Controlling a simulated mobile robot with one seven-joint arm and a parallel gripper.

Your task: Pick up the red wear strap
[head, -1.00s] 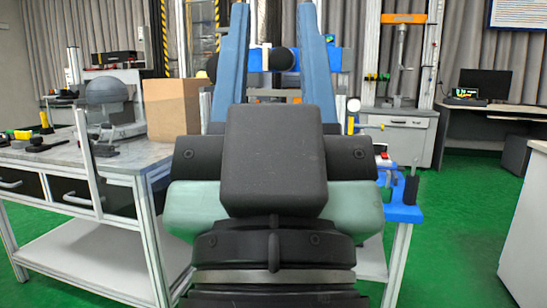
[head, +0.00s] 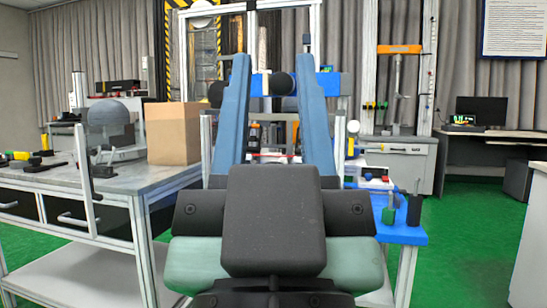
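My gripper (head: 273,68) points away from me, with two long blue fingers spread wide apart and nothing visible between their tips. Its dark body hides the middle of the view. A thin red line (head: 284,155) shows low between the fingers, among small items on the far bench. It may be the red wear strap, but it is too small and too covered to be sure. A small red spot (head: 385,178) also shows on the blue bench top to the right.
A grey-topped workbench (head: 160,177) with a cardboard box (head: 174,133) and a grey round-topped device (head: 108,112) stands at left. A blue bench top (head: 400,233) extends right of my gripper. A tall test frame (head: 368,70) stands behind. Green floor (head: 460,235) at right is clear.

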